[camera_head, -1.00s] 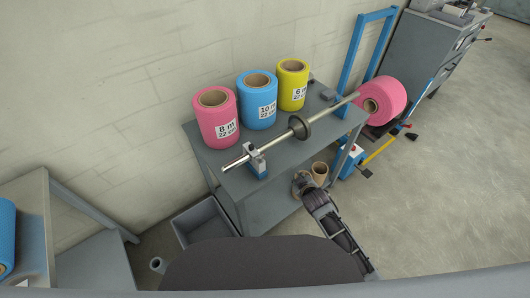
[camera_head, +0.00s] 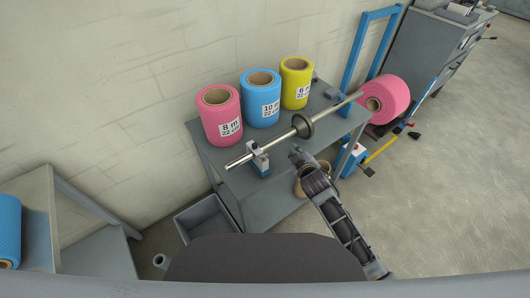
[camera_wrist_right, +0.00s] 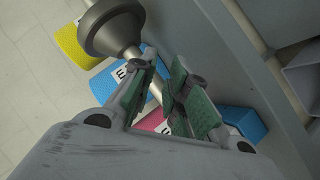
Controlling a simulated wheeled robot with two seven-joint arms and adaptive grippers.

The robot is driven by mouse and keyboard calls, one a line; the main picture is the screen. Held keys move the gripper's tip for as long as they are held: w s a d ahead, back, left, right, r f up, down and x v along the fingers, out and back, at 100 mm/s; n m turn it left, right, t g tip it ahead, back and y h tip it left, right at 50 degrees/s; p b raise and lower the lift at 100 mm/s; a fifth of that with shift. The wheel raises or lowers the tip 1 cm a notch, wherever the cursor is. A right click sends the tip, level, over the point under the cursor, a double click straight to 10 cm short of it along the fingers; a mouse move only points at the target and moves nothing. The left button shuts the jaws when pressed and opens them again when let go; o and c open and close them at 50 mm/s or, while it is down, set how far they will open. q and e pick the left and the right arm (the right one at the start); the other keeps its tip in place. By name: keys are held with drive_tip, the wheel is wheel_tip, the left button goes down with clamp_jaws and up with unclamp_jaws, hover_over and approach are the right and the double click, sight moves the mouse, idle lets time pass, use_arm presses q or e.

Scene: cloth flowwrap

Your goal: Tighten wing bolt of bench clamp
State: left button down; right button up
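The bench clamp (camera_head: 259,160) is a small blue block with a grey top at the front edge of the grey bench (camera_head: 228,172). It holds the near end of a steel shaft (camera_head: 275,143). I cannot make out its wing bolt. My right gripper (camera_head: 298,157) is to the right of the clamp, by the bench's front edge, apart from it. In the right wrist view its green-padded fingers (camera_wrist_right: 165,95) are open and empty, with the shaft showing behind them. A blue block beside the right finger (camera_wrist_right: 242,122) looks like the clamp. My left gripper is not in view.
A dark cone (camera_head: 303,126) sits on the shaft. Pink (camera_head: 221,117), blue (camera_head: 260,99) and yellow (camera_head: 296,83) rolls stand behind it on the bench. A large pink roll (camera_head: 384,99) is at the right. A grey bin (camera_head: 205,220) is on the floor below left.

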drive_tip(key=w+a+r+n+t+y, duration=0.2)
drive_tip(key=w+a+r+n+y, duration=0.15)
drive_tip(key=a+r+n, duration=0.5)
drive_tip(key=w+a+r+n+t+y, duration=0.2)
drive_tip(key=a+r+n+y, duration=0.3)
drive_tip(key=r, duration=0.6)
drive_tip(key=s+a+r+n+g+y, duration=0.35)
drive_tip(key=a+r+n+y, duration=0.2)
drive_tip(key=a+n, duration=0.2)
drive_tip(key=s+a+n+g+p, duration=0.1)
drive_tip(key=s+a+n+g, duration=0.2)
drive_tip(key=n+g, duration=0.5)
drive_tip(key=s+a+n+g, duration=0.3)
drive_tip(key=s+n+g, duration=0.15)
drive_tip(key=n, duration=0.55)
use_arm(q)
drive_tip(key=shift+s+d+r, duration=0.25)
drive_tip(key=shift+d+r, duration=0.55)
use_arm(e)
drive_tip(key=w+d+f+n+g+h, duration=0.1)
drive_tip(key=d+f+n+h, duration=0.3)
drive_tip(key=d, duration=0.6)
drive_tip(key=w+d+f+n+g+h, duration=0.1)
drive_tip(key=w+d+f+n+h, duration=0.2)
drive_tip(key=d+n+h, duration=0.2)
drive_tip(key=d+h, duration=0.3)
drive_tip(key=d, duration=0.1)
drive_tip(key=shift+w+d+f+n+g, duration=0.15)
drive_tip(key=shift+d+f+n+g, duration=0.15)
drive_tip(key=shift+d+f, duration=0.05)
